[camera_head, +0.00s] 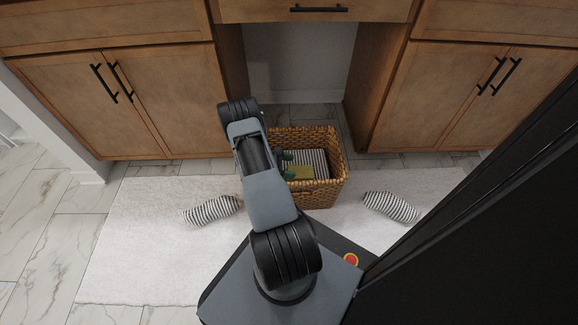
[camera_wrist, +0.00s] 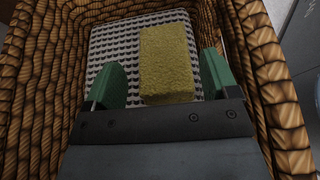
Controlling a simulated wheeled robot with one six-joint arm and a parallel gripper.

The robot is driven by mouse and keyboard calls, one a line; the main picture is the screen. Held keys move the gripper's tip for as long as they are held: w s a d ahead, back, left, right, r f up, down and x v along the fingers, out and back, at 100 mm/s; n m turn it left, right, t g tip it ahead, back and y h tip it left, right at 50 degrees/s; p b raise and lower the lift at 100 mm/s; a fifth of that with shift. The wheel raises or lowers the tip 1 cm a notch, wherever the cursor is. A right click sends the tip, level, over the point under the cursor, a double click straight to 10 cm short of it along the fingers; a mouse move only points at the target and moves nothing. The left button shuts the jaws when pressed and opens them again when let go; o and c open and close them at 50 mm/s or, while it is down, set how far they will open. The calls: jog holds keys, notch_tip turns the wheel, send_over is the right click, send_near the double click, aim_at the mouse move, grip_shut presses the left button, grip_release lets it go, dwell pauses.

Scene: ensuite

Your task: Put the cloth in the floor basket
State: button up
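A grey-and-white patterned cloth (camera_head: 318,160) lies inside the woven floor basket (camera_head: 339,172). In the wrist view the cloth (camera_wrist: 106,48) is spread across the inside of the basket (camera_wrist: 40,75). A yellow-green sponge (camera_wrist: 167,62) lies over the cloth; it also shows in the head view (camera_head: 300,173). My gripper (camera_wrist: 162,78) is inside or just over the basket, with its green fingers apart on either side of the sponge. A gap shows between the left finger and the sponge. The right finger is close to the sponge; contact is unclear. My arm hides the basket's left side.
Two striped rolls lie on the white rug (camera_head: 140,240): one left of the basket (camera_head: 212,210), one right (camera_head: 391,207). Wooden cabinets (camera_head: 125,100) stand behind, with an open recess (camera_head: 300,65) between them. The rug's left part is clear.

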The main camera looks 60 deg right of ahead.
jog(key=shift+o, duration=1.4)
jog(key=shift+r, duration=0.1)
jog(key=shift+r+p, duration=0.3)
jog(key=shift+p, duration=0.05)
jog(key=p+v, duration=0.4)
jog(key=v, duration=0.8)
jog(key=w+a+r+m+t+y, duration=0.1)
jog(key=w+a+r+t, duration=0.15)
jog(key=r, duration=0.35)
jog(key=w+a+r+m+t+y, duration=0.1)
jog(key=a+r, duration=0.3)
jog(key=r, duration=0.2)
jog(key=s+a+r+m+t+y, duration=0.2)
jog(key=s+a+r+t, duration=0.3)
jog(key=a+r, duration=0.5)
jog(key=s+a+r+m+t+y, duration=0.3)
jog(key=s+a+r+t+y, duration=0.1)
jog(key=a+r, duration=0.6)
jog(key=s+a+t, duration=0.1)
jog(key=a, duration=0.1)
jog(key=shift+s+a, duration=0.25)
jog(key=shift+a, duration=0.15)
